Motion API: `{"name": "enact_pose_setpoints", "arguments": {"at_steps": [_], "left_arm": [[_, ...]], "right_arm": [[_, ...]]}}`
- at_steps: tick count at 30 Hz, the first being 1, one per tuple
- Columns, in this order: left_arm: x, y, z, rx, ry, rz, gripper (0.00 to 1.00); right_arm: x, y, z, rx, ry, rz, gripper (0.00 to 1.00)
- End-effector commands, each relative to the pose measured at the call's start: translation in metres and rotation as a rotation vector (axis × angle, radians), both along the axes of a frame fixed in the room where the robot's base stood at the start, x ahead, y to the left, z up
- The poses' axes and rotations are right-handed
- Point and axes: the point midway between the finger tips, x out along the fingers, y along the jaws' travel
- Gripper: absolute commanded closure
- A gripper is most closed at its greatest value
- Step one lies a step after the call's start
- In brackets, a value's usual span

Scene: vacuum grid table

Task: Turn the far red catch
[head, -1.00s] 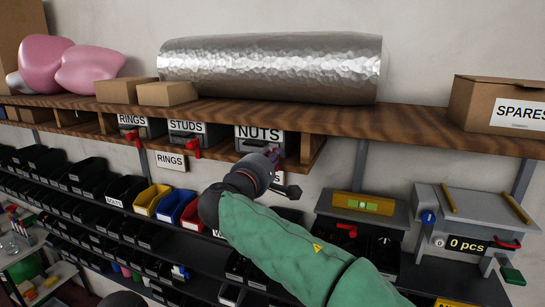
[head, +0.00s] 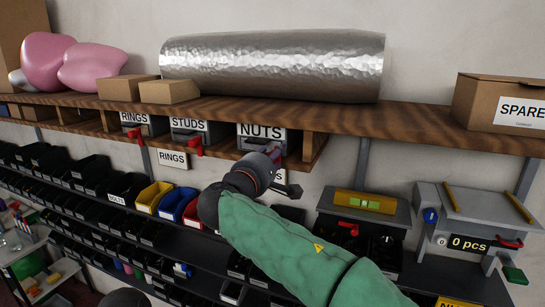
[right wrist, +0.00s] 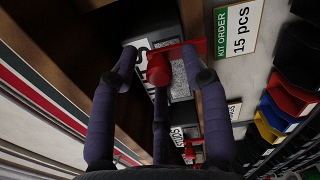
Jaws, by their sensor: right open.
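Red catches hang at the fronts of the labelled boxes under the wooden shelf: one at RINGS (head: 134,137), one at STUDS (head: 196,148), and one at NUTS, mostly hidden behind my right gripper in the head view. My right gripper (head: 281,172) is raised in front of the NUTS box (head: 262,133). In the right wrist view its fingers are open around a red catch (right wrist: 158,72), which sits between the fingertips; contact cannot be told. Another red catch (right wrist: 191,149) shows farther off, beside a second label. My left gripper is not in view.
The wooden shelf (head: 420,130) runs above the boxes and carries a metal roll (head: 270,65) and cartons. Rows of bins (head: 150,197) stand below. A grey counter unit (head: 470,208) is at the right. A KIT ORDER sign (right wrist: 234,32) hangs close to the fingers.

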Motion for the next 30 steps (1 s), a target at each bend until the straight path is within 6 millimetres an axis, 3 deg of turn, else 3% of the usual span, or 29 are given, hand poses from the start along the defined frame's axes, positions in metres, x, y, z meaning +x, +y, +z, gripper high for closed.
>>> {"name": "enact_pose_setpoints", "arguments": {"at_steps": [15, 21, 30], "left_arm": [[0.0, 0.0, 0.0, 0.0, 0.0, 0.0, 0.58], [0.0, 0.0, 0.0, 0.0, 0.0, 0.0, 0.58], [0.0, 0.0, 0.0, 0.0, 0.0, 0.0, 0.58]], "right_arm": [[-0.088, 0.03, 0.0, -0.001, -0.001, 0.003, 0.54], [-0.105, 0.035, 0.0, 0.0, 0.001, 0.002, 0.54], [-0.108, 0.035, -0.001, -0.001, 0.001, 0.001, 0.54]]}}
